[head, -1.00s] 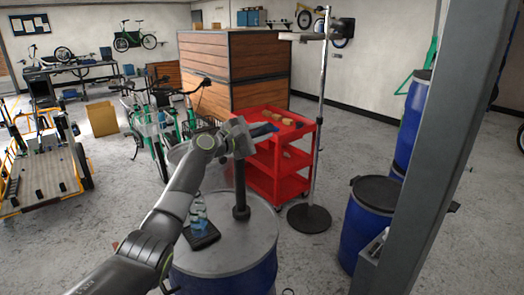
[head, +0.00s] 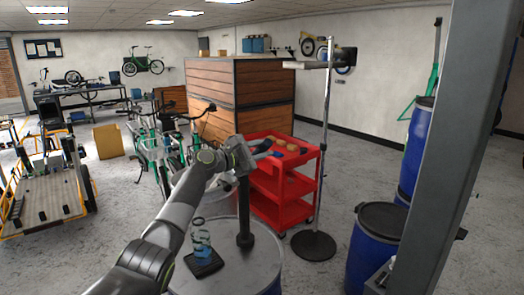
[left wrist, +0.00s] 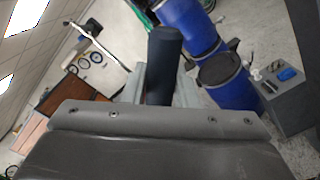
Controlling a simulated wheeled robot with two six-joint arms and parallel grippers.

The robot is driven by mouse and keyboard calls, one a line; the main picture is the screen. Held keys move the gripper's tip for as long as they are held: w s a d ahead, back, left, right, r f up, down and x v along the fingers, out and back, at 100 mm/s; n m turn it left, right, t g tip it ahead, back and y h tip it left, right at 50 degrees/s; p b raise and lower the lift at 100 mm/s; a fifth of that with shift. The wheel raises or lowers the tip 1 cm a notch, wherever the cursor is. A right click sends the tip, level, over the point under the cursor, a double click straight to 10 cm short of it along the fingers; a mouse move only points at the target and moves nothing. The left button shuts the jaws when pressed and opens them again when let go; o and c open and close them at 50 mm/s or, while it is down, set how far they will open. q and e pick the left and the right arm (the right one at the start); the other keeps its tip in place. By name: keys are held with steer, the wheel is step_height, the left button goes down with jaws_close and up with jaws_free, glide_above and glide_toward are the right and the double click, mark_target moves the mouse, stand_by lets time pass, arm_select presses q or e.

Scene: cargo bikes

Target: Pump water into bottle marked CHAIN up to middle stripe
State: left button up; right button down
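A clear bottle with a bluish lower part (head: 202,242) stands upright on a black pad (head: 204,265). The pad lies on the lid of a drum (head: 223,279). Its CHAIN marking, stripes and water level are too small to read. A black pump post (head: 245,225) rises from the lid, right of the bottle. My left gripper (head: 250,153) is at the pump's top, above and right of the bottle. It appears shut around the pump handle, whose dark blue end (head: 263,146) sticks out beyond it. The handle (left wrist: 163,65) also shows between the fingers in the left wrist view. My right gripper is out of view.
A red cart (head: 283,185) and a pole stand (head: 314,244) are behind the drum. Blue barrels (head: 374,243) and a grey post (head: 435,170) are at right. Green bikes (head: 160,150) and a flat cargo bike (head: 45,195) stand at left. Open floor lies between.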

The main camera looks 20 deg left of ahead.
arm_select(q)
steer(key=o, duration=0.4)
steer(key=shift+s+a, duration=0.1)
steer(key=b+v, duration=0.5)
steer(key=v, duration=1.2)
